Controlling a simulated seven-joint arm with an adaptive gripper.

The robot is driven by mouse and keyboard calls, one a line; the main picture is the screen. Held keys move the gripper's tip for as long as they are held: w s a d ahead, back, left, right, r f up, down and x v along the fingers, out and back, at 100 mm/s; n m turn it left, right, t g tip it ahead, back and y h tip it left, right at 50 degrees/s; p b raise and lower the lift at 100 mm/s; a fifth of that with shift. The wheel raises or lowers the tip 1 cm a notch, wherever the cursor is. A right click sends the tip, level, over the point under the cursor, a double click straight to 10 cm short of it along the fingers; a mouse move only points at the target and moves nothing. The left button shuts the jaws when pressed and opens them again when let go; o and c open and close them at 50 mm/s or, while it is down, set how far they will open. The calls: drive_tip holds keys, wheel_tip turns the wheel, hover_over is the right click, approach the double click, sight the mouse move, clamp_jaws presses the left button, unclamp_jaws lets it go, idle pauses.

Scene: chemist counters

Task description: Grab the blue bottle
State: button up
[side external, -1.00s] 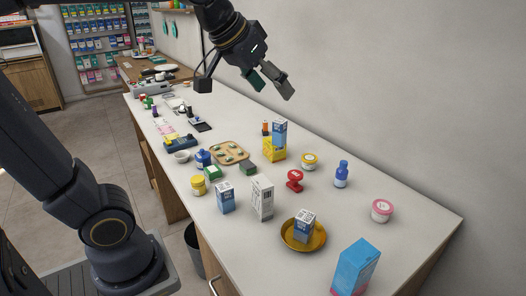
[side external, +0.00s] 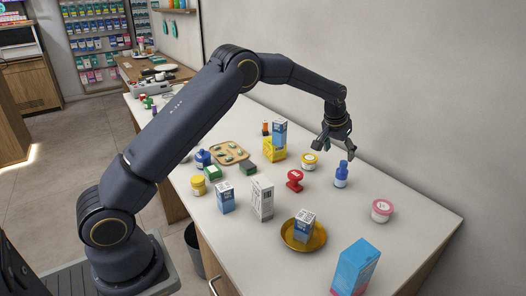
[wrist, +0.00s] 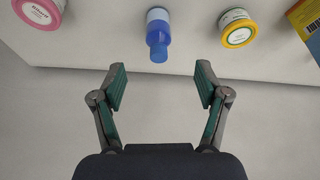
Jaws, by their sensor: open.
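The blue bottle (side external: 342,174) stands upright on the counter near the wall, with a white label around its body. In the wrist view the bottle (wrist: 158,35) is centred at the top, ahead of the gap between my fingers. My gripper (side external: 334,148) hangs just above and beside the bottle on its wall side. In the wrist view my gripper (wrist: 160,88) is open, with both fingers spread wider than the bottle and nothing between them. A second blue bottle (side external: 203,158) with a wider body stands at the counter's left side, partly near my arm.
A pink-lidded jar (side external: 381,210) stands right of the bottle, and a yellow jar (side external: 309,161) stands left of it. A red stamp-like object (side external: 295,180) is nearby. The wall (side external: 430,110) is close behind.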

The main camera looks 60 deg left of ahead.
sight(342, 174)
drive_tip(key=x, duration=1.3)
drive_tip(key=shift+w+d+r, duration=0.1)
drive_tip(key=shift+w+d, duration=0.05)
drive_tip(key=c, duration=1.3)
drive_tip(key=shift+o, duration=0.2)
drive_tip(key=shift+r, duration=0.1)
